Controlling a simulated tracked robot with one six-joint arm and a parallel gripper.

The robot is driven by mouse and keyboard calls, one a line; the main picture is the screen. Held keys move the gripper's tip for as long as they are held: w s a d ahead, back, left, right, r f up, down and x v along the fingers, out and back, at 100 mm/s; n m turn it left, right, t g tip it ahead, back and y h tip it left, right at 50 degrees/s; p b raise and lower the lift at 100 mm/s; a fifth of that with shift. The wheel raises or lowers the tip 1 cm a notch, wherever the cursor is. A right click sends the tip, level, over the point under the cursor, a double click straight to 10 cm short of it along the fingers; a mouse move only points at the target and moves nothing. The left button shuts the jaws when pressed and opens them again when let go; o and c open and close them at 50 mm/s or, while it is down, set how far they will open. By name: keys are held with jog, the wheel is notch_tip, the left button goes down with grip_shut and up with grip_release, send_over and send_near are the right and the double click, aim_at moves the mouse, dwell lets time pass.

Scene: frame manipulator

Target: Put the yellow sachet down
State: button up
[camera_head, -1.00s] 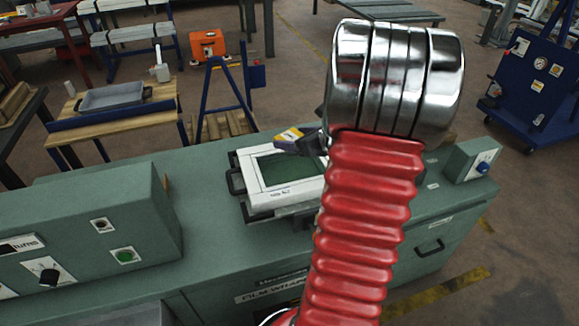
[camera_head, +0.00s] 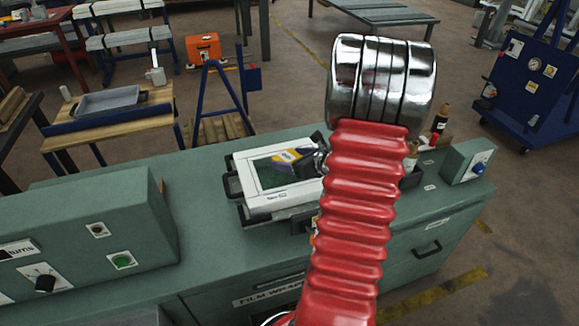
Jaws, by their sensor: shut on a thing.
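The yellow sachet (camera_head: 287,155), with white and dark purple parts, shows at the upper right of the white frame (camera_head: 275,203) on the green bench. My gripper (camera_head: 304,164) is dark, small and partly hidden behind my red arm sleeve. It is shut on the sachet's right side. The sachet overlaps the far part of the frame's green window in this view. I cannot tell whether it touches the frame or hangs just above it.
The green bench (camera_head: 205,213) has clear room left of the frame. A control box (camera_head: 90,235) stands at the left and a smaller box (camera_head: 468,160) at the right. Dark bottles (camera_head: 440,122) stand behind my arm on the right.

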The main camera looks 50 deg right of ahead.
jog(key=shift+f, duration=1.45)
jog(key=shift+f, duration=0.15)
jog(key=o, duration=1.1)
jog(key=shift+c, duration=0.2)
jog(key=shift+s+r, duration=0.2)
jog(key=shift+r, duration=0.05)
jog(key=v, duration=1)
jog(key=shift+s+r, duration=0.2)
jog(key=shift+s, duration=0.1)
jog(key=shift+s+a+r, duration=0.15)
jog(key=shift+s+r, duration=0.05)
jog(key=shift+s, duration=0.2)
